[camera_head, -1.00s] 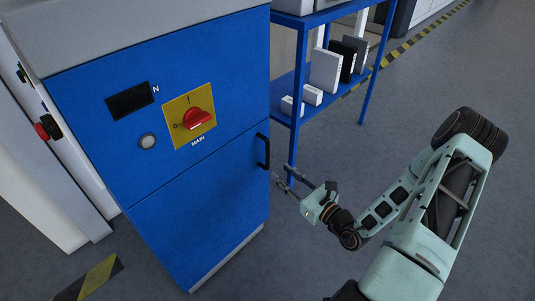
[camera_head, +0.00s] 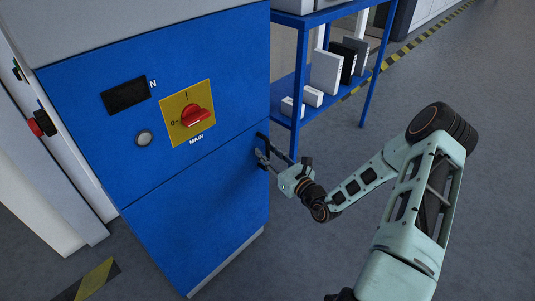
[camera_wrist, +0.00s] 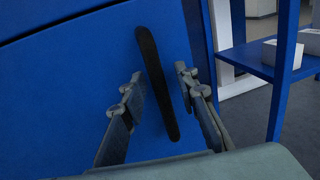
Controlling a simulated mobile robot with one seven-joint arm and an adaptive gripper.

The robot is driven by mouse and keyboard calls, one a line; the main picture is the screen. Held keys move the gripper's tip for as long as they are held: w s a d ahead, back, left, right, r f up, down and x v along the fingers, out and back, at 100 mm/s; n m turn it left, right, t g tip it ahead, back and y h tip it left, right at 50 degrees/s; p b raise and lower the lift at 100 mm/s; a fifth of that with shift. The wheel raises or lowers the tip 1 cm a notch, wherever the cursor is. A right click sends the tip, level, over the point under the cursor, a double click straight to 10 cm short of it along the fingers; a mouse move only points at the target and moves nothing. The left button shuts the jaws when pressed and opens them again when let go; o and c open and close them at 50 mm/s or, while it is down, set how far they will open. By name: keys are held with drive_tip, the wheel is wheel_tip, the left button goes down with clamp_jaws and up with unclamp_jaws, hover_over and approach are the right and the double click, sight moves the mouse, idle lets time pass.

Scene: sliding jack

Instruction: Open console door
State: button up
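The blue console door (camera_head: 197,210) is the lower front panel of the cabinet and appears closed, flush with the panel above. Its black bar handle (camera_wrist: 155,80) stands near the door's right edge. In the head view the handle (camera_head: 262,137) is partly hidden by my gripper. My gripper (camera_head: 263,157) is at the handle's lower part. In the wrist view my gripper (camera_wrist: 160,85) is open, with one finger on each side of the handle and a visible gap to each finger.
A yellow panel (camera_head: 204,95) with a red rotary switch sits above the door. A blue shelf (camera_head: 284,117) with white and black boxes stands close behind on the right. The grey floor (camera_head: 320,250) in front is clear.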

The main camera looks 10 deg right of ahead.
clamp_jaws()
drive_tip(key=shift+s, duration=0.1)
idle(0.4)
